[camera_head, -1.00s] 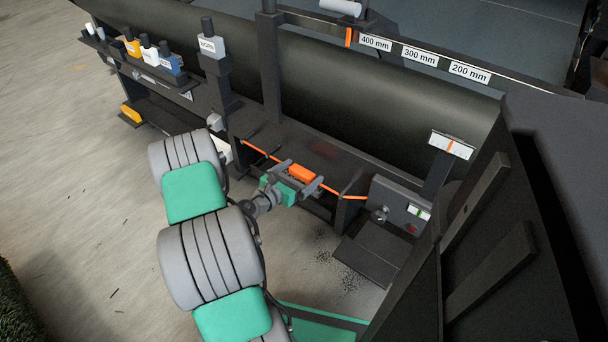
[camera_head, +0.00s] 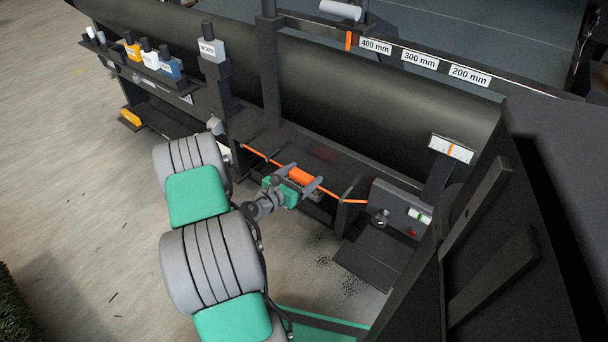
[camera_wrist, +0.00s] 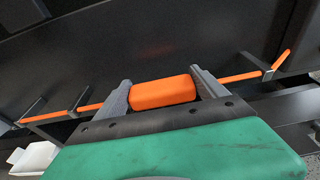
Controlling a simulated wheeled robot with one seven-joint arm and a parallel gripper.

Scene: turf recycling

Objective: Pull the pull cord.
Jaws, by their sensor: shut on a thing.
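The pull cord (camera_head: 345,200) is a thin orange line strung along the front of the dark machine frame through small brackets. An orange cylindrical handle (camera_head: 301,176) sits on it. In the wrist view the cord (camera_wrist: 238,77) runs out to both sides of the handle (camera_wrist: 163,92). My gripper (camera_head: 298,183) has its two grey fingers at the two ends of the handle and is shut on it. The finger tips (camera_wrist: 163,84) also show in the wrist view, one on each side.
A large dark roller (camera_head: 340,95) lies behind the cord. A grey control box (camera_head: 400,208) with a red button stands to the right. A white box (camera_wrist: 35,158) lies lower left in the wrist view.

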